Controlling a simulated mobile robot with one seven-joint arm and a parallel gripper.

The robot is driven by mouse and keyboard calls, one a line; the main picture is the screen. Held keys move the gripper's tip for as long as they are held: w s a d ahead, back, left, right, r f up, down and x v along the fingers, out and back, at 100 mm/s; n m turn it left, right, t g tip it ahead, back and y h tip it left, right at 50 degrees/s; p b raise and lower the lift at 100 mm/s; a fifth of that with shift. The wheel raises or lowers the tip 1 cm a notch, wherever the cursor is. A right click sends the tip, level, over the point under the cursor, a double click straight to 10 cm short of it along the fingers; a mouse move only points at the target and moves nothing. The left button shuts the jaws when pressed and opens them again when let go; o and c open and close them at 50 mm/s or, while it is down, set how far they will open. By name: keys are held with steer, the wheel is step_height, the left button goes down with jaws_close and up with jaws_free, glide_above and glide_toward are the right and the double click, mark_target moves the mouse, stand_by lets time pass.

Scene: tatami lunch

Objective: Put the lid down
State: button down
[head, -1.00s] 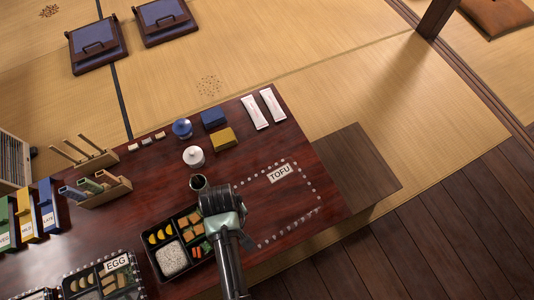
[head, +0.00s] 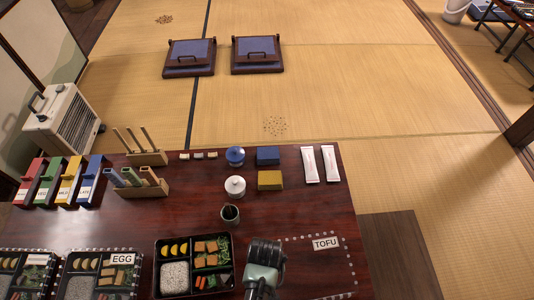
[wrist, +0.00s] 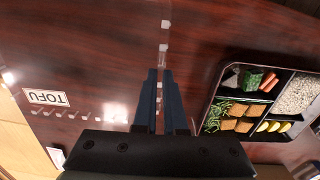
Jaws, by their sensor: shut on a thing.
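My gripper (head: 265,248) is over the dark red table, just right of an open bento box (head: 156,262). In the wrist view its dark fingers (wrist: 160,78) are close together and point at the table. I cannot make out the lid between them; only a faint pale strip shows beyond the fingertips. The open bento box, also in the wrist view (wrist: 226,78), holds rice, yellow slices, greens and brown pieces. A dotted outline with a TOFU label (head: 326,243) lies to the gripper's right, its inside otherwise bare. The label also shows in the wrist view (wrist: 46,97).
A dark cup (head: 230,214), a white lidded pot (head: 235,187) and a blue pot (head: 235,155) stand beyond the gripper. An EGG-labelled box (head: 122,259) sits at left. Two white packets (head: 310,165) lie at back right. Tatami (head: 340,95) beyond is mostly clear.

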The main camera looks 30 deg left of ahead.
steer(key=shift+f+b, duration=0.5)
steer(key=shift+f, duration=1)
steer(key=c, duration=1)
jaws_free()
step_height(320, 180, up, 12)
steer(key=p, duration=0.5)
steer(key=shift+p, duration=0.3)
